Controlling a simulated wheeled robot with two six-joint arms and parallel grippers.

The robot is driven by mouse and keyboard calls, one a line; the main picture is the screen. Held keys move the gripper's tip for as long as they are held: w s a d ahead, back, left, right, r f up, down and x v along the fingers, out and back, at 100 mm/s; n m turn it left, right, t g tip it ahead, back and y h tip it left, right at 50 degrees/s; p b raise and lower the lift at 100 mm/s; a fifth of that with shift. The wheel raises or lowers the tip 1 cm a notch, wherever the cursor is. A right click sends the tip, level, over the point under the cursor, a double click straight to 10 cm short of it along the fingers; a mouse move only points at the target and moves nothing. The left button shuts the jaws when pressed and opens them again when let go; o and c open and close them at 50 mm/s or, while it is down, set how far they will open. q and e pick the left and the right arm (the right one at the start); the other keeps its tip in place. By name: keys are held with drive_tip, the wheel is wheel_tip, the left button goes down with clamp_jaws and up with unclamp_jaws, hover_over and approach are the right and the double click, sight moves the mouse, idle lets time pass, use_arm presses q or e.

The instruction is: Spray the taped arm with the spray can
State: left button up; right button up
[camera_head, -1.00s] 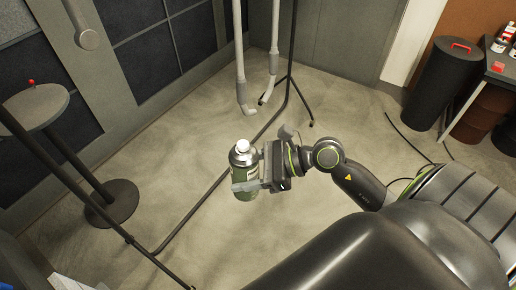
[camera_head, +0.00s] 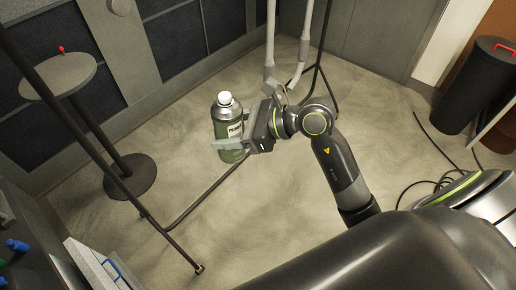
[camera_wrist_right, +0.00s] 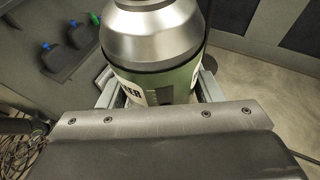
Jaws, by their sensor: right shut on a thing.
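My right gripper (camera_head: 238,147) is shut on the spray can (camera_head: 228,128), a green can with a grey shoulder, white cap and a pale label. It holds the can upright above the floor, in the middle of the head view. In the right wrist view the can (camera_wrist_right: 155,75) sits between the two fingers, its top cut off by the frame edge. Pale grey arms (camera_head: 271,45) hang from a dark stand behind the gripper; no tape can be made out on them. My left gripper is not in view.
A round side table (camera_head: 60,77) with a small red-topped knob stands at left. Dark stand legs (camera_head: 185,212) run along the floor. A black bin (camera_head: 478,85) is at the right. Blue and green items (camera_head: 15,245) show at lower left.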

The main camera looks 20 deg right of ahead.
drive_tip(key=w+a+r+m+t+h+b, duration=0.15)
drive_tip(key=a+r+b, duration=0.35)
drive_tip(key=a+r, duration=0.85)
drive_tip(key=w+p, duration=0.2)
drive_tip(key=w, duration=0.4)
drive_tip(key=shift+d+r, duration=0.2)
